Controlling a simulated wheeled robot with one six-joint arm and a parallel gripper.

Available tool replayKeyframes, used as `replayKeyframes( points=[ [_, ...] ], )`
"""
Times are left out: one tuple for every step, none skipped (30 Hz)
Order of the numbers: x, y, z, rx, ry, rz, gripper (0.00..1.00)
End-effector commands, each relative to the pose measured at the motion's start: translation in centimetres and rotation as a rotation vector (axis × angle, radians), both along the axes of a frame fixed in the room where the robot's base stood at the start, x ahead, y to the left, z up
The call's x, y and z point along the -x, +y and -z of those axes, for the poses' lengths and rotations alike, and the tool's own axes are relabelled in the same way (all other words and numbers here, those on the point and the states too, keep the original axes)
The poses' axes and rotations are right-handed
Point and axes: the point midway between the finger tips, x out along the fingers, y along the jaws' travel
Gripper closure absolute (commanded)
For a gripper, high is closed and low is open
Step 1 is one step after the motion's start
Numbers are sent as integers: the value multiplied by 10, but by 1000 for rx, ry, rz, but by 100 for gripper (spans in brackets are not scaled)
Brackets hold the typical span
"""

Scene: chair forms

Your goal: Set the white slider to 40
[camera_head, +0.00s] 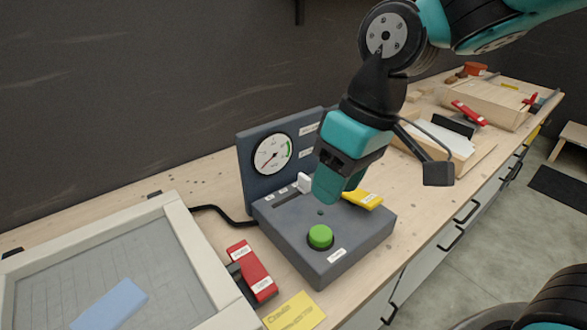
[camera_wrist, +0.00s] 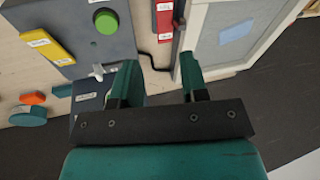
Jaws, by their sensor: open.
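The white slider (camera_head: 304,183) stands up from a slot on top of the dark grey control box (camera_head: 342,259), at the slot's right end in the head view. In the wrist view the white slider (camera_wrist: 97,72) lies just left of the left finger, outside the jaws. My gripper (camera_head: 335,192) is open and empty, pointing down over the box, beside the slider and to its right. Both fingers of my gripper (camera_wrist: 160,80) show in the wrist view. The scale numbers are too small to read. The round gauge (camera_head: 272,154) stands behind; its needle points to the lower left.
A green button (camera_head: 320,237) and a yellow labelled piece (camera_head: 362,198) are on the box. A red labelled block (camera_head: 252,271), a yellow note (camera_head: 294,312) and a light-framed panel (camera_head: 190,240) are to the left. Wooden boxes (camera_head: 490,100) stand farther back on the bench.

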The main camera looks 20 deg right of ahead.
Motion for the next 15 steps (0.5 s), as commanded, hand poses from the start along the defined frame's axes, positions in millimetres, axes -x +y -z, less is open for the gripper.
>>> replayKeyframes(
  points=[
    [-30, -1, -15, 27, 6, 15, 60],
    [-46, -2, -17, 42, 8, 24, 60],
    [-68, -4, -19, 64, 9, 35, 60],
    [-84, -5, -20, 79, 10, 45, 60],
    [-100, -7, -21, 95, 12, 54, 60],
    [-121, -9, -20, 116, 14, 66, 60],
    [-136, -11, -19, 132, 16, 74, 60],
    [-151, -13, -17, 147, 18, 84, 60],
    [-169, -16, -14, 167, 22, 97, 60],
    [-182, -18, -11, 180, 24, 105, 60],
    [-194, -21, -7, 193, 26, 114, 60],
    [-208, -24, -3, 210, 30, 125, 60],
    [-217, -26, 1, 221, 33, 131, 60],
    [-226, -28, 5, 231, 35, 137, 60],
    [-236, -31, 10, 244, 37, 145, 60]
  ],
)
